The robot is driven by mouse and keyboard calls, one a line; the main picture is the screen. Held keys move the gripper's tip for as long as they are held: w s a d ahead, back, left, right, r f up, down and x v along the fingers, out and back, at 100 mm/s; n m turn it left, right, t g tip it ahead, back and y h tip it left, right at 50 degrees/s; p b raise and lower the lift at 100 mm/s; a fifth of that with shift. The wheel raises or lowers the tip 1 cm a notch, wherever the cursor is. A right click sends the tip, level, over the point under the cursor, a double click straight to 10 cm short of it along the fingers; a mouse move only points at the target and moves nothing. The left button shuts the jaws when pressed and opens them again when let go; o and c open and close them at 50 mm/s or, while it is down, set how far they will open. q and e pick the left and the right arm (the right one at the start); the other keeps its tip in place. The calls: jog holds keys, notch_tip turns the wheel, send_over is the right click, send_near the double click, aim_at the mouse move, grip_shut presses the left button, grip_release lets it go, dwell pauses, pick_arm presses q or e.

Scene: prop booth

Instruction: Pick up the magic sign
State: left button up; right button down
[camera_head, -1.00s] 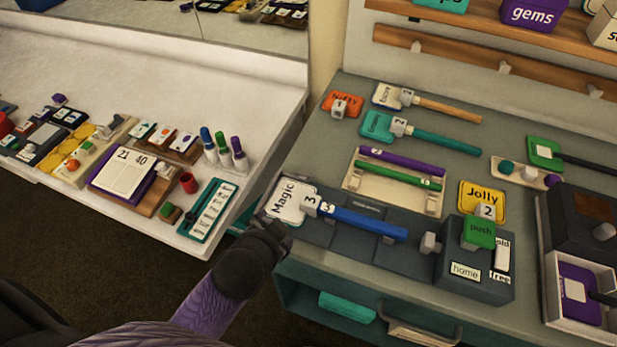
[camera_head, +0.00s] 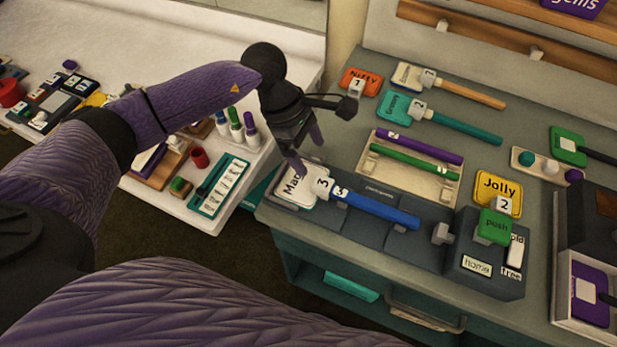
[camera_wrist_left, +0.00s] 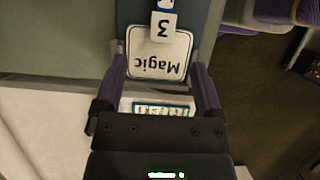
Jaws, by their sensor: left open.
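The magic sign (camera_head: 296,187) has a white square head marked "Magic", a white block numbered 3 and a blue handle (camera_head: 380,210). It lies on the dark grey stand at the left front corner of the green-grey counter. My left gripper (camera_head: 307,157) is open and points down just above the sign's head, partly hiding it. In the left wrist view the sign's head (camera_wrist_left: 158,52) shows upside down just beyond and between the fingertips (camera_wrist_left: 160,85), with nothing gripped. My right gripper is not in view.
The yellow Jolly sign (camera_head: 498,188) and a box with a green push block (camera_head: 493,227) stand to the right. A tray with purple and green rods (camera_head: 404,187) lies behind. The white table (camera_head: 90,35) at left holds several small items.

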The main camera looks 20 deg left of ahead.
aim_at(327, 184)
pick_arm(q)
jog(key=x, duration=0.6)
jog(key=b+x, duration=0.1)
jog(key=x, duration=0.2)
jog(key=shift+s+d+f, duration=0.25)
jog(key=shift+d, duration=0.2)
grip_shut()
